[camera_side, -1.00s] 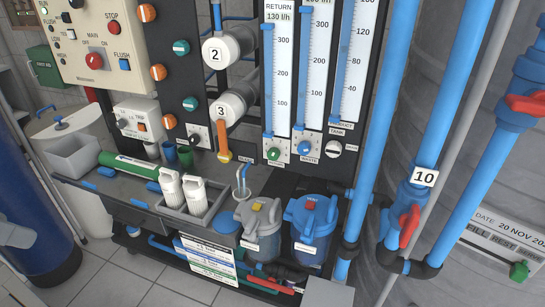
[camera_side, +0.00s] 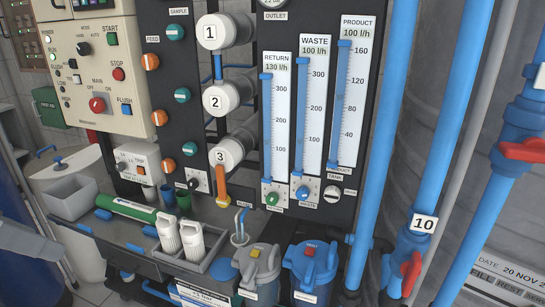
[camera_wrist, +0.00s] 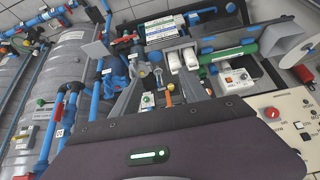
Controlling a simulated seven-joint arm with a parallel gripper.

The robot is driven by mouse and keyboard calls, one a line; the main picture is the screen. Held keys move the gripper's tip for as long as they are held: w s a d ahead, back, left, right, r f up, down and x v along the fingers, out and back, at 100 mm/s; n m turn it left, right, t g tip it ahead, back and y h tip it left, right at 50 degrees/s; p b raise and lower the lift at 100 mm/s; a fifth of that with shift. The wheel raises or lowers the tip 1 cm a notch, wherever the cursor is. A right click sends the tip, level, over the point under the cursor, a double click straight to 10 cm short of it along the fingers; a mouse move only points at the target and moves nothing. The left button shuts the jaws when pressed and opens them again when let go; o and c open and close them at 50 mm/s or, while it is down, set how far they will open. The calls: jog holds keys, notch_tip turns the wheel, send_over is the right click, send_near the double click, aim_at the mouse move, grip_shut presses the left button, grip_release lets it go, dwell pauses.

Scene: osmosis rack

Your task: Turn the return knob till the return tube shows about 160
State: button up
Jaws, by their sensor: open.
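The return tube (camera_side: 282,120) is a white scale on the black panel, and its plate reads RETURN 130 l/h. The green return knob (camera_side: 272,198) sits on a small pale plate below it. In the wrist view a green knob (camera_wrist: 147,100) on a pale plate, seemingly the return knob, lies between the two dark grey fingers of my gripper (camera_wrist: 160,82). The gripper is open, and I see no contact with the knob. The gap between fingers and knob is hard to judge. My gripper does not show in the side view.
Right of the return knob are the blue waste knob (camera_side: 302,192) and a white-and-black knob (camera_side: 332,194). An orange-handled valve (camera_side: 221,182) is close on the left. Two filter housings (camera_side: 310,270) stand below. Blue pipes (camera_side: 382,150) run along the right.

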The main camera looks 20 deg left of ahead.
aim_at(270, 201)
jog(key=w+d+f+t+h, duration=0.1)
jog(key=w+d+t+h, duration=0.1)
jog(key=w+d, duration=0.65)
jog(key=w+d+f+t+h, duration=0.1)
jog(key=w+d+f+t, duration=0.15)
jog(key=w, duration=1.05)
jog(key=w+d+f+t+h, duration=0.1)
jog(key=w+d+h, duration=0.1)
jog(key=w+d, duration=0.65)
jog(key=w+f+n+t, duration=0.4)
jog(key=w+f+n, duration=0.3)
jog(key=w+f, duration=0.4)
jog(key=a+f+n+t+y, duration=0.2)
jog(key=a+f+n+y, duration=0.25)
jog(key=f, duration=0.25)
jog(key=shift+y, duration=0.25)
jog(key=w, duration=0.6)
jog(key=shift+w+d+f, duration=0.15)
jog(key=shift+w+d, duration=0.15)
jog(key=shift+d, duration=0.05)
grip_shut()
